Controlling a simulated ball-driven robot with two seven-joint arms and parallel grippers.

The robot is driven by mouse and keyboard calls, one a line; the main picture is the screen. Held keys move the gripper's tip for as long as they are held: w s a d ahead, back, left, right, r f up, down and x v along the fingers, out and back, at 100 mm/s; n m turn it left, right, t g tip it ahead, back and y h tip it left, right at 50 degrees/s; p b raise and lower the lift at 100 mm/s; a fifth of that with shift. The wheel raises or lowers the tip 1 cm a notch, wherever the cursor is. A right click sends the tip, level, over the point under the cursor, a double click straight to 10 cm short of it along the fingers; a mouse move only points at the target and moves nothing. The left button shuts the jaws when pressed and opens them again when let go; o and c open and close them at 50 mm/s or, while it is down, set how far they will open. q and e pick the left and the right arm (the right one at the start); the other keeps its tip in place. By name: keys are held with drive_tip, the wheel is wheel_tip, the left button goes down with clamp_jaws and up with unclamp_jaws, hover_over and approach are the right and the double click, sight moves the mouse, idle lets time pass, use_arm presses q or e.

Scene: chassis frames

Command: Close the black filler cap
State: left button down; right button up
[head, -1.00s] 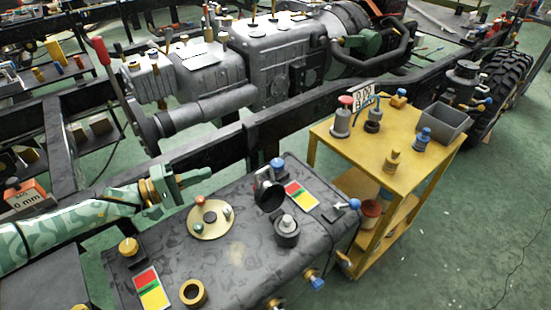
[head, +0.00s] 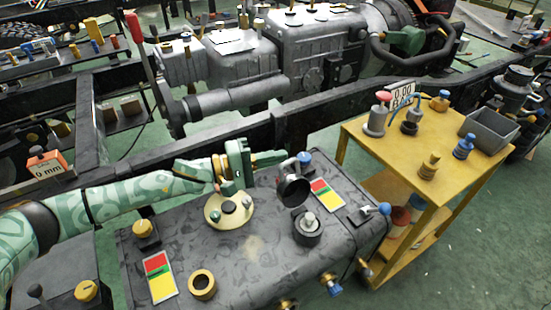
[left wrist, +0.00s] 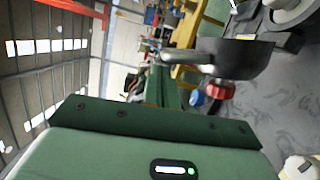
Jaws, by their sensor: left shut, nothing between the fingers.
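The black filler cap (head: 293,190) stands raised and tilted on its hinge on the dark tank (head: 240,262). It is beside the filler neck (head: 308,228), which is uncovered and has a pale knob-like piece in its middle. My left gripper (head: 240,164) is shut and empty, to the left of the cap and a little above the tank, apart from the cap. In the left wrist view a black dish-shaped part (left wrist: 240,60), apparently the cap, shows beyond the green gripper body. My right gripper is not in view.
On the tank are a round cream plate (head: 229,211) with small knobs, a brass ring (head: 202,285), red-yellow-green labels (head: 160,277) and a blue-tipped lever (head: 383,209). A yellow cart (head: 375,146) stands at the right. The chassis rail (head: 300,122) runs behind.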

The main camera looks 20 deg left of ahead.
use_arm(q)
drive_tip(key=shift+s+d, duration=0.1)
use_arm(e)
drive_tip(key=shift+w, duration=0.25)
use_arm(q)
wheel_tip(320, 180, up, 4)
drive_tip(key=m+y+p, duration=0.1)
drive_tip(key=m+p, duration=0.4)
drive_tip(key=p, duration=0.6)
hover_over(287, 184)
drive_tip(key=shift+f, duration=0.2)
drive_tip(key=s+d+f+m+t+y+p, duration=0.1)
drive_tip(key=s+d+f+m+y+p, duration=0.3)
drive_tip(key=s+d+f+m, duration=0.5)
drive_tip(key=shift+s+d+f+m+p, duration=0.25)
drive_tip(key=shift+d+f+m+p, duration=0.45)
drive_tip(key=shift+d+m, duration=0.8)
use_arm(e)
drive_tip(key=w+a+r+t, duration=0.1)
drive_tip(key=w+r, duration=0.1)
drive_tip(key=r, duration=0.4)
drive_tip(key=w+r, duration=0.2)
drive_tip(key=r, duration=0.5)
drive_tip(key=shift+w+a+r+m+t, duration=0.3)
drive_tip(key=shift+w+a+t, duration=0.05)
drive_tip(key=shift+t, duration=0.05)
